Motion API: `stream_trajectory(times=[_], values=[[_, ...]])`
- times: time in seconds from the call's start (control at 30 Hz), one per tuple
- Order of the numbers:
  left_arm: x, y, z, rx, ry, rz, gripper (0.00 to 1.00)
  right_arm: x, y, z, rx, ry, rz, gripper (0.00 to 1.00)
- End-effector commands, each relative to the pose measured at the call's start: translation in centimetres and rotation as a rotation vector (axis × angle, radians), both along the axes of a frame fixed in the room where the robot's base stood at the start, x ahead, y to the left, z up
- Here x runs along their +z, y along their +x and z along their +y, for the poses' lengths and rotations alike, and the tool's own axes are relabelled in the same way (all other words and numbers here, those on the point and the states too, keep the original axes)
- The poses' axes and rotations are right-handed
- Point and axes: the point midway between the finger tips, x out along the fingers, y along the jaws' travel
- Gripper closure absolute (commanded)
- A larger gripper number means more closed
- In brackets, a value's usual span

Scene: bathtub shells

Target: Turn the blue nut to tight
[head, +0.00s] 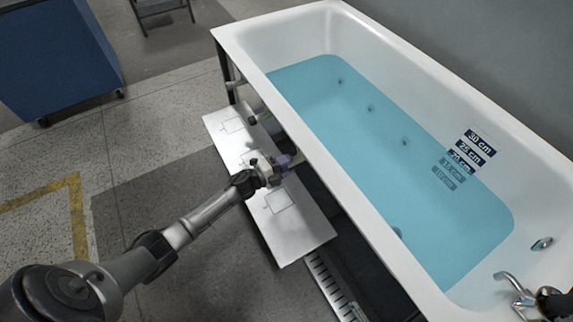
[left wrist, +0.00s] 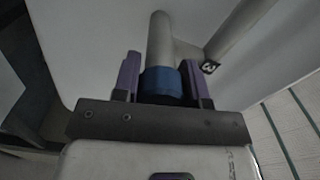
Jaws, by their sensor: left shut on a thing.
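The blue nut (left wrist: 163,84) sits on a grey pipe (left wrist: 160,40) under the tub, seen in the left wrist view. My left gripper (left wrist: 165,82) has its two purple fingers on either side of the nut and is shut on it. In the head view my left gripper (head: 285,162) reaches under the tub's near edge, above a metal panel. The nut is hidden in the head view.
The white bathtub (head: 385,215) holds blue water with depth labels (head: 471,150). A metal panel (head: 290,225) lies beside it, below my left gripper. A floor drain grate (head: 325,285) is near. A blue cabinet (head: 55,50) stands far left.

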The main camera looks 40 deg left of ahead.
Motion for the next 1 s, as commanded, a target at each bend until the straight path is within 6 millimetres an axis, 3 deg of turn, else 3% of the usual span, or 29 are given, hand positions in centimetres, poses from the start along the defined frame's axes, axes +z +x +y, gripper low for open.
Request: stream_trajectory(times=[0.1, 0.13, 0.37, 0.73, 1.0], values=[[0.0, 0.0, 0.0, -0.001, 0.001, -0.001, 0.84, 0.0, 0.0, 0.0, 0.000, 0.000, 0.000, 0.57], [0.0, 0.0, 0.0, -0.001, 0.001, -0.001, 0.58, 0.0, 0.0, 0.0, 0.000, 0.000, 0.000, 0.57], [0.0, 0.0, 0.0, 0.000, 0.000, 0.000, 0.36, 0.0, 0.0, 0.0, 0.000, 0.000, 0.000, 0.57], [0.0, -0.8, 0.3, 0.001, 0.000, 0.002, 0.35, 0.4, 0.0, 0.0, 0.000, 0.000, 0.000, 0.57], [0.2, -5.2, 2.0, 0.000, -0.001, 0.004, 0.35, 1.9, 0.0, 0.0, 0.000, 0.000, 0.000, 0.57]])
